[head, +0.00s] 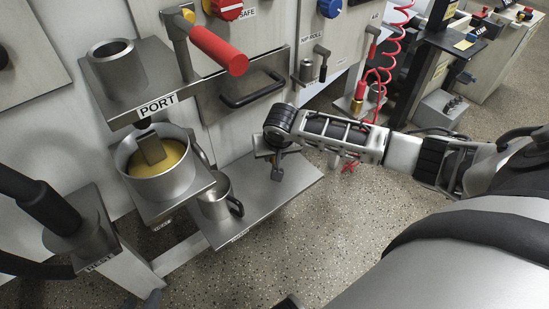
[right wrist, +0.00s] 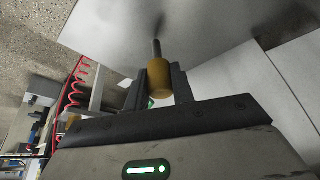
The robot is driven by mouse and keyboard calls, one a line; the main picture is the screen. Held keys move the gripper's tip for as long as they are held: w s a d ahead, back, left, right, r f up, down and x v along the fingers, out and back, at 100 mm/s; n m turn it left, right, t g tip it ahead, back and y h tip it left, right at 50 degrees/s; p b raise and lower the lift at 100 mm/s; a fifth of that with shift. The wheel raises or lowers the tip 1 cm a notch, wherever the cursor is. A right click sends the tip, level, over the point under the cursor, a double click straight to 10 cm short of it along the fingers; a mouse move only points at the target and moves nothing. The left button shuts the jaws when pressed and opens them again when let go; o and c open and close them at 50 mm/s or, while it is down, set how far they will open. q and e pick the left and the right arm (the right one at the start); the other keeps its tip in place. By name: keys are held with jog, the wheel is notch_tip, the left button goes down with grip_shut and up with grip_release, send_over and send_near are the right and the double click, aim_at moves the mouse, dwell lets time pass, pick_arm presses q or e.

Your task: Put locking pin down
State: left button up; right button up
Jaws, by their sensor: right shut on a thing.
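The locking pin (right wrist: 157,80) shows in the right wrist view as a brass-coloured cylinder with a thin dark shaft. My right gripper (right wrist: 159,88) is shut on the brass part, one finger on each side. The shaft points away from the gripper towards a flat grey metal surface (right wrist: 120,35); I cannot tell whether it touches. In the head view my right gripper (head: 276,165) is at the lower metal shelf (head: 290,194), near its right part. The pin cannot be made out clearly there. My left gripper is not in view.
A metal mug (head: 215,200) stands on the lower shelf's left part. A pot of yellow liquid (head: 160,172) sits left of it, below the PORT shelf (head: 140,92). A red handle (head: 218,50) juts out above. The shelf between mug and gripper is clear.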

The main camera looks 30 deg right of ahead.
jog(key=shift+f, duration=0.3)
jog(key=o, duration=1)
jog(key=shift+f, duration=0.1)
pick_arm(q)
jog(key=shift+w+r, duration=0.2)
jog(key=shift+w, duration=0.05)
